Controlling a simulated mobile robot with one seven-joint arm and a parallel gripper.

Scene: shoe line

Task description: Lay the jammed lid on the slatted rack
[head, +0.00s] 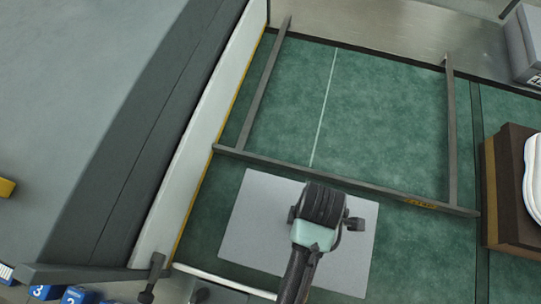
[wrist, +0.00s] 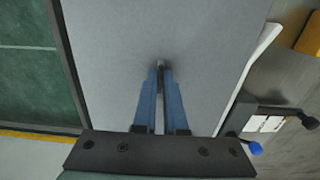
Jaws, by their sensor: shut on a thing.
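The lid is a flat light-grey panel (head: 252,215) over the green surface, below the dark crossbar in the head view. In the wrist view the lid (wrist: 110,45) fills the middle. My gripper (wrist: 160,70) has its two blue fingers shut on a small upright grip on the lid. In the head view my gripper (head: 325,205) is above the lid, with its fingertips hidden under the wrist. I cannot tell whether the lid rests on the surface or hangs just above it. I cannot make out a slatted rack in either view.
Dark bars (head: 345,182) frame the green belt-like surface (head: 385,110). A white side rail (head: 195,140) runs along its left. A brown block (head: 510,185) carrying a white shoe-like thing stands at right. Blue numbered blocks (head: 75,295) are at lower left.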

